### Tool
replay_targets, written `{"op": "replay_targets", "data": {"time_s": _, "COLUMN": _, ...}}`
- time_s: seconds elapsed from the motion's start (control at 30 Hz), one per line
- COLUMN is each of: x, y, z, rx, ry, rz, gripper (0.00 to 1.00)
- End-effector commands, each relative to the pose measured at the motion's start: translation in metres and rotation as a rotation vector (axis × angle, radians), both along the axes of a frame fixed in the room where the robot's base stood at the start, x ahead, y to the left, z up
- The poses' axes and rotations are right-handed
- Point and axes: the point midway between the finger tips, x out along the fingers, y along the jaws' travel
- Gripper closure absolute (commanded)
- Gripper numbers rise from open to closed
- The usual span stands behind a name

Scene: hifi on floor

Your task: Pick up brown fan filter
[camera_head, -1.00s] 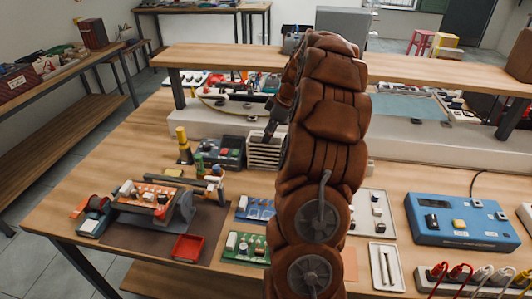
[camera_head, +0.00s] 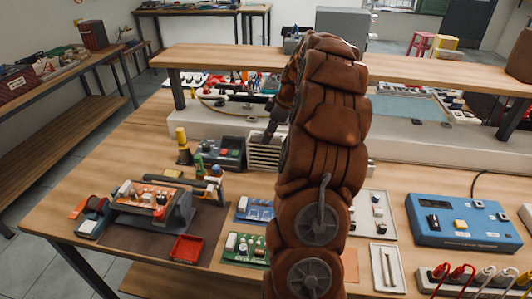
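A cream-beige slatted box (camera_head: 263,157), the thing that looks most like a fan filter, stands on the workbench in the middle of the head view. Its right side is hidden behind my brown arm. No plainly brown filter can be made out. My gripper (camera_head: 268,137), small and dark, points down at the top of the slatted box. It looks close above or at the upper edge; I cannot tell whether it touches. Its fingers are too small and partly hidden to show whether they are open or shut.
A grey box (camera_head: 220,152) stands just left of the slatted box. A yellow-topped cylinder (camera_head: 182,145) and a vise-like device (camera_head: 150,203) are further left. A raised wooden shelf (camera_head: 220,57) spans behind. Green (camera_head: 243,246) and blue circuit boards lie in front, a blue instrument (camera_head: 462,222) right.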

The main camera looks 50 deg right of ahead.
Motion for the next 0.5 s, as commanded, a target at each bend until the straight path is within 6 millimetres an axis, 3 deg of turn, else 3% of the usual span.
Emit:
{"op": "replay_targets", "data": {"time_s": 0.3, "x": -0.0001, "y": -0.0001, "z": 0.0000, "rx": 0.000, "ry": 0.000, "rz": 0.000, "gripper": 1.00}}
{"op": "replay_targets", "data": {"time_s": 0.5, "x": 0.0000, "y": 0.0000, "z": 0.0001, "rx": 0.000, "ry": 0.000, "rz": 0.000, "gripper": 1.00}}
